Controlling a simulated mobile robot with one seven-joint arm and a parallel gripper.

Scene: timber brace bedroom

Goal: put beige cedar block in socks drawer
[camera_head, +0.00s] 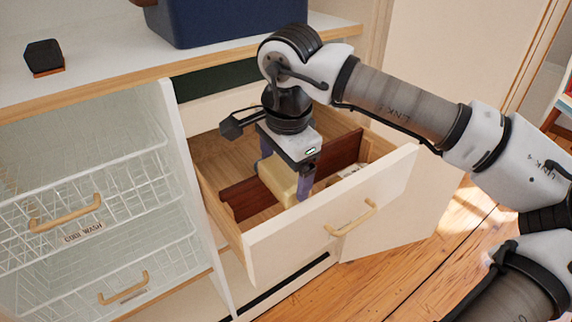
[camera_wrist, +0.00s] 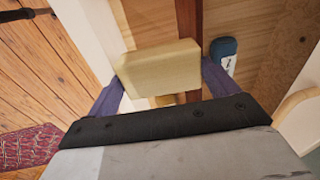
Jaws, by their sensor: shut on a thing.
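The beige cedar block (camera_head: 280,180) is between the two purple fingers of my gripper (camera_head: 287,184), which is shut on it. The block is inside the outline of the open drawer (camera_head: 330,232), near its front panel. In the wrist view the block (camera_wrist: 160,68) spans the gap between the fingers (camera_wrist: 163,88). I cannot tell whether it touches the drawer floor. A dark red-brown divider (camera_head: 240,197) runs across the drawer and passes behind the block. The drawer's label is not readable from here.
A blue rolled item (camera_wrist: 223,50) lies in the drawer beside the right finger. Wire baskets (camera_head: 85,205) stand left of the drawer. A navy bin (camera_head: 215,20) and a small black object (camera_head: 44,56) sit on the top above. Wooden floor (camera_head: 425,255) lies in front.

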